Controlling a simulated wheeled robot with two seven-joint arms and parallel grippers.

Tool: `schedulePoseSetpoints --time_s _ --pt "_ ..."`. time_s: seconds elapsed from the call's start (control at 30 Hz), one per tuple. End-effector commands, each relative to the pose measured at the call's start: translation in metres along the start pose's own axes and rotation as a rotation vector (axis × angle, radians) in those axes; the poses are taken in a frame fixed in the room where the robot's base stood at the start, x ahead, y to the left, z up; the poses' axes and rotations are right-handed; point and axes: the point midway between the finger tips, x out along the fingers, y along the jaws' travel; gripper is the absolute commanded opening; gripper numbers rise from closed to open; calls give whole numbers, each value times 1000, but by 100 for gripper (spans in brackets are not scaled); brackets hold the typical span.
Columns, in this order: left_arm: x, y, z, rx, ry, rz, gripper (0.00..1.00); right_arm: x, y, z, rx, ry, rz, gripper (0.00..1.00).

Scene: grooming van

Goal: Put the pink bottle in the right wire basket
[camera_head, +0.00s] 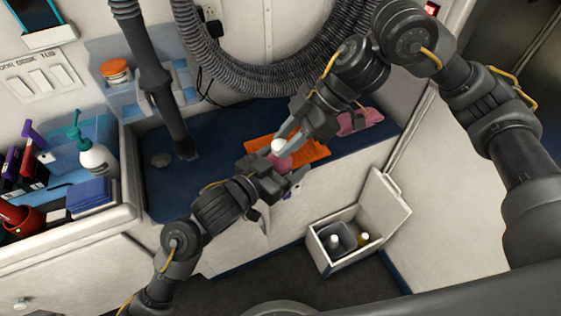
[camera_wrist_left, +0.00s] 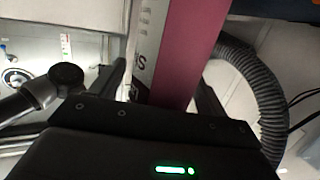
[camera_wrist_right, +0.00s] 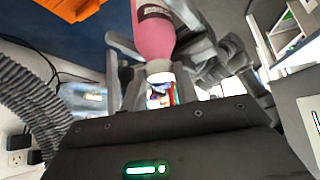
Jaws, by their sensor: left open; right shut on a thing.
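The pink bottle (camera_head: 280,161) with a white cap is held in the air above the front edge of the blue counter. My right gripper (camera_head: 284,143) is shut on its white cap end; in the right wrist view the cap (camera_wrist_right: 158,82) sits between the fingers. My left gripper (camera_head: 280,181) is open around the bottle's lower body. In the left wrist view the pink body (camera_wrist_left: 184,55) lies between the left fingers; I cannot tell whether they touch it. I cannot make out a wire basket in these views.
An orange cloth (camera_head: 305,149) and a pink folded cloth (camera_head: 358,121) lie on the blue counter (camera_head: 215,150). An open white box (camera_head: 345,262) with containers stands on the floor. A pump bottle (camera_head: 97,158) stands at left. A grey hose (camera_head: 260,82) hangs behind.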

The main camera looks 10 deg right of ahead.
Motion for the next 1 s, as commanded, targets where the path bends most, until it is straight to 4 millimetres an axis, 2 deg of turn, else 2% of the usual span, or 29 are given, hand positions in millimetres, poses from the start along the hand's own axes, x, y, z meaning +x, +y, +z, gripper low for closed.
schedulePoseSetpoints --time_s 0.13,0.57,0.6,0.7,0.8,1.0 --pt "0 0 0 0 0 0 75 0 0 -1 -1 2 1 0" --pt "0 0 0 -1 0 0 19 0 0 -1 -1 2 1 0" --pt "0 0 -1 0 3 0 16 0 0 -1 -1 2 1 31" --pt "0 0 -1 -1 3 0 16 0 0 -1 -1 1 1 44" --pt "0 0 -1 -1 3 0 16 0 0 0 -1 1 1 55" --pt "0 0 -1 -1 3 0 16 0 0 0 0 0 0 55"
